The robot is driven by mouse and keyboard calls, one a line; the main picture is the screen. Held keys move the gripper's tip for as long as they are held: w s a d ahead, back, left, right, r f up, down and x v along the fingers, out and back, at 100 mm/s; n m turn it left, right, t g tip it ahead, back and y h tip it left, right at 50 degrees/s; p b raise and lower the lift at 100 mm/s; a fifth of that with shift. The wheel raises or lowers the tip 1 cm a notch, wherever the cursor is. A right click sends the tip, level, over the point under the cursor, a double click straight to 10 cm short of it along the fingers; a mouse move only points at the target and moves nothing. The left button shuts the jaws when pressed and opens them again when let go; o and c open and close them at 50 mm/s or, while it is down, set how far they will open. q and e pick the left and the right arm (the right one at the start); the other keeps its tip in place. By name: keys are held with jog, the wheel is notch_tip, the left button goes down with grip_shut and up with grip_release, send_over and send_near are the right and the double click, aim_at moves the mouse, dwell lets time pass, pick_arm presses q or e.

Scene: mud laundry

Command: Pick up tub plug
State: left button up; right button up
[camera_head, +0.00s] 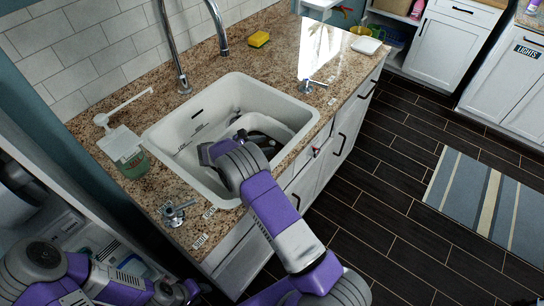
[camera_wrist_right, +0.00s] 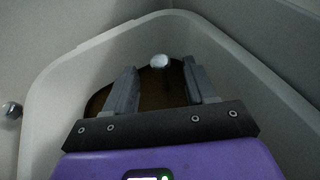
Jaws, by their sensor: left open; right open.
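My right arm reaches down into the white sink (camera_head: 165,135), where a white tub (camera_head: 272,122) sits with dark contents. In the right wrist view, my right gripper (camera_wrist_right: 160,68) is open and empty inside the tub's pale walls. A small round silver knob (camera_wrist_right: 159,61), which may be the tub plug, shows between its fingertips, in front of dark brown contents. I cannot tell whether the fingers touch it. In the head view the right fingers are hidden behind my wrist. My left gripper (camera_head: 188,291) is open at the bottom left, away from the sink; its fingers show poorly.
A chrome faucet (camera_head: 182,80) stands behind the sink. The granite counter (camera_head: 260,65) holds a yellow sponge (camera_head: 259,39), a soap container (camera_head: 128,155) and valve handles near the sink corners. The tub walls are close around my right gripper. A round metal fitting (camera_wrist_right: 11,112) shows at left.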

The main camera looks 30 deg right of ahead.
aim_at(273, 144)
jog(key=b+x, duration=0.1)
jog(key=x, duration=0.5)
jog(key=shift+f, duration=0.2)
grip_shut()
